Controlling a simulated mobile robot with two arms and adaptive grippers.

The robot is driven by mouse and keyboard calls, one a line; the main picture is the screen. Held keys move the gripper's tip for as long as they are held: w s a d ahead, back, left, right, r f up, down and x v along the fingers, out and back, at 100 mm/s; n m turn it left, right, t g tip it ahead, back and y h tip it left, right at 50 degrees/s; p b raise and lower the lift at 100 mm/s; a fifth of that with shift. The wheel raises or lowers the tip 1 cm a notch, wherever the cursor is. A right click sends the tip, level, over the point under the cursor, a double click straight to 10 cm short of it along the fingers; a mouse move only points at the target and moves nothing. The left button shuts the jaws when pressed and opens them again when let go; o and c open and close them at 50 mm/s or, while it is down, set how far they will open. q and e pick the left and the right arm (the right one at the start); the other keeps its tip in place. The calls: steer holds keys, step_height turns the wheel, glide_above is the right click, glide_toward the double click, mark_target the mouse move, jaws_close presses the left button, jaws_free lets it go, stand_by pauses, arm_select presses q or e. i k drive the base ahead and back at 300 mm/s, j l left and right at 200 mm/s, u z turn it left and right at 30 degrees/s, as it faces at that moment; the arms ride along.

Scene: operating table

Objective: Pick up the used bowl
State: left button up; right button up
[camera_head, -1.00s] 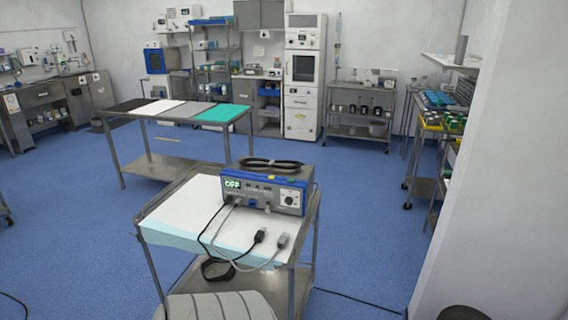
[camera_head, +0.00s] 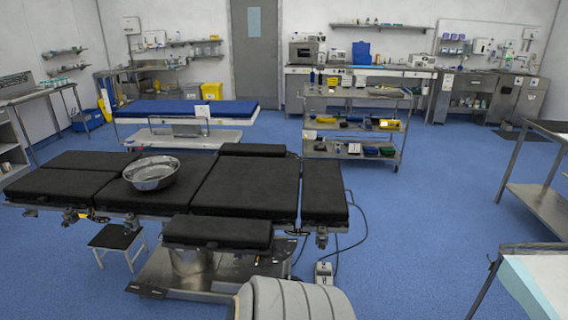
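A shiny metal bowl (camera_head: 151,173) sits upright on the black padded operating table (camera_head: 245,188), left of its middle. I see nothing inside it from here. The table stands in front of me and to the left, on a metal base. Neither of my grippers is in the picture. A grey ribbed part at the bottom edge looks like my own body.
A white-topped cart (camera_head: 545,285) stands at the lower right. A small stool (camera_head: 117,240) and a foot pedal (camera_head: 324,272) are on the floor by the table. A metal trolley (camera_head: 350,135) stands behind. Blue floor (camera_head: 420,215) is clear to the right.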

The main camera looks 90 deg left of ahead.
mark_target(155, 173)
steer(key=u, duration=3.7)
steer(key=i+j+u, duration=0.1)
steer(key=i+j, duration=0.8)
steer(key=i, duration=0.1)
